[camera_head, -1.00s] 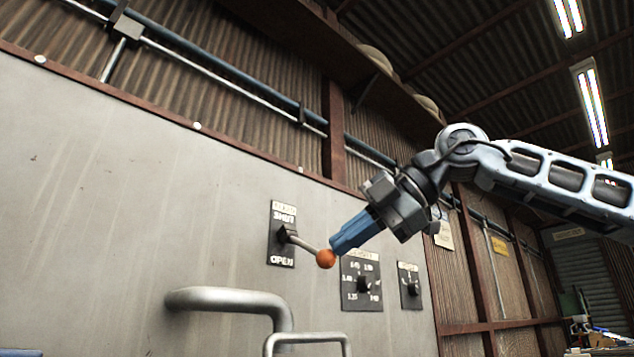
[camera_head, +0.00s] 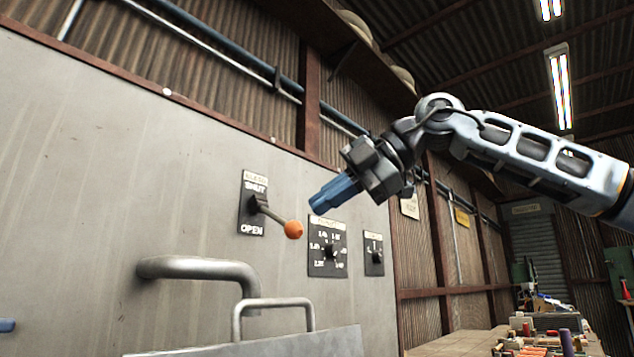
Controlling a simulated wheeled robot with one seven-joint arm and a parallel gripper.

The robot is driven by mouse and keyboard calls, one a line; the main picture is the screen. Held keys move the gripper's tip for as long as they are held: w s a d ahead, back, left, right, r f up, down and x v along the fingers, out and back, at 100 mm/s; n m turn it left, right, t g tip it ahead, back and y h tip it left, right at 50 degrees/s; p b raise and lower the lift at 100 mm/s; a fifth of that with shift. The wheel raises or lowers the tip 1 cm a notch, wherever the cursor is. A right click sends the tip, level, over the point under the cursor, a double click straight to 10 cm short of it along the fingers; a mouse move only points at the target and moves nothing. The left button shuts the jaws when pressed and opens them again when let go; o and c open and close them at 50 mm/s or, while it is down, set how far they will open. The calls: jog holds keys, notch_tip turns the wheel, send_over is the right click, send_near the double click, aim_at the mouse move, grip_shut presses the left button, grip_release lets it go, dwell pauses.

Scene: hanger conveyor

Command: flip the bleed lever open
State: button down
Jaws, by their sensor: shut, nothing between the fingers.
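The bleed lever (camera_head: 274,215) has a metal stem and an orange ball knob (camera_head: 294,229). It comes out of a black plate (camera_head: 251,222) marked SHUT above and OPEN below, on the grey panel. The lever sticks out from the plate and slants down to the right in the picture; its exact setting between the two marks is hard to tell. My gripper (camera_head: 317,204) has blue fingers, which are shut and empty. The fingertips are just above and to the right of the knob, with a small gap showing in the picture.
Two dial plates, one larger (camera_head: 316,268) and one smaller (camera_head: 373,268), sit right of the lever. A thick bent handle (camera_head: 200,267) and a thinner one (camera_head: 272,303) stand out below it. A bench (camera_head: 455,344) with tools and spools is at lower right.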

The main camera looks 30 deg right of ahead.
jog(key=p+v, duration=0.3)
jog(key=v, duration=0.8)
jog(key=shift+r, duration=0.45)
jog(key=shift+w+a, duration=0.1)
jog(key=shift+w, duration=0.05)
